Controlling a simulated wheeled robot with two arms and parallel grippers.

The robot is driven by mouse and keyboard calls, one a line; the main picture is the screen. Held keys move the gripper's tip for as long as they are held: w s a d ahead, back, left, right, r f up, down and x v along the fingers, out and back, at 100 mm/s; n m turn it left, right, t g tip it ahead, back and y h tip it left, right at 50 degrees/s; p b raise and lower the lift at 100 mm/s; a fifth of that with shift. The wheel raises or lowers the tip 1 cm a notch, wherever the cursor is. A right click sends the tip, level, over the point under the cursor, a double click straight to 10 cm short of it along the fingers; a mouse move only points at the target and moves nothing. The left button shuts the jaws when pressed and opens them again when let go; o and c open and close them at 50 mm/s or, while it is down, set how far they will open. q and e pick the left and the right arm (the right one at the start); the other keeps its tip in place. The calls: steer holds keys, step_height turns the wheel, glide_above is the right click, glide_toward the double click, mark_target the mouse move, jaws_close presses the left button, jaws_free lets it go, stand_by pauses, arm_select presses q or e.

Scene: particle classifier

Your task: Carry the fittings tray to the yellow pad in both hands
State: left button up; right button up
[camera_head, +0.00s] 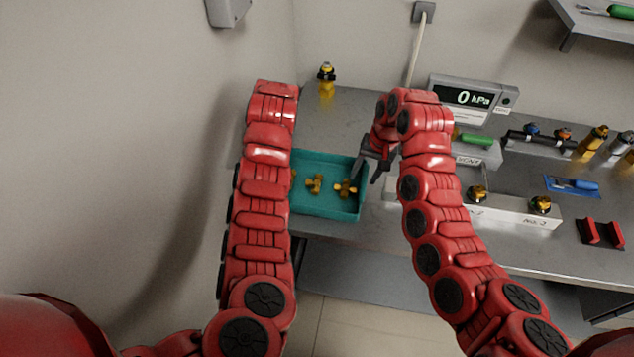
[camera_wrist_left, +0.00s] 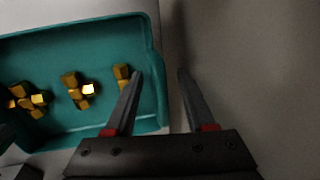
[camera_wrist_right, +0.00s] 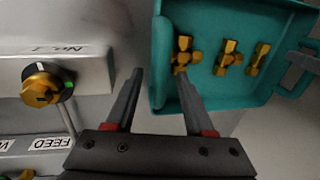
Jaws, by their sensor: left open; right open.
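The teal fittings tray (camera_head: 325,213) sits on the grey bench with brass fittings (camera_head: 315,184) inside. My right gripper (camera_head: 371,173) is open at the tray's right end. In the right wrist view its fingers (camera_wrist_right: 160,73) lie either side of the tray's end wall (camera_wrist_right: 158,50), one over the inside. My left gripper is hidden behind its arm in the head view. In the left wrist view its open fingers (camera_wrist_left: 160,73) lie either side of the opposite end wall (camera_wrist_left: 157,95). Contact cannot be told. No yellow pad shows.
A pressure display (camera_head: 470,98) and a white valve block (camera_head: 515,211) stand right of the tray. A yellow bottle (camera_head: 326,82) stands behind it. A blue tool mat (camera_head: 572,187) and red holders (camera_head: 600,233) lie farther right. A wall is close on the left.

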arm_select(q)
jaws_close()
arm_select(e)
jaws_close()
stand_by(1.2)
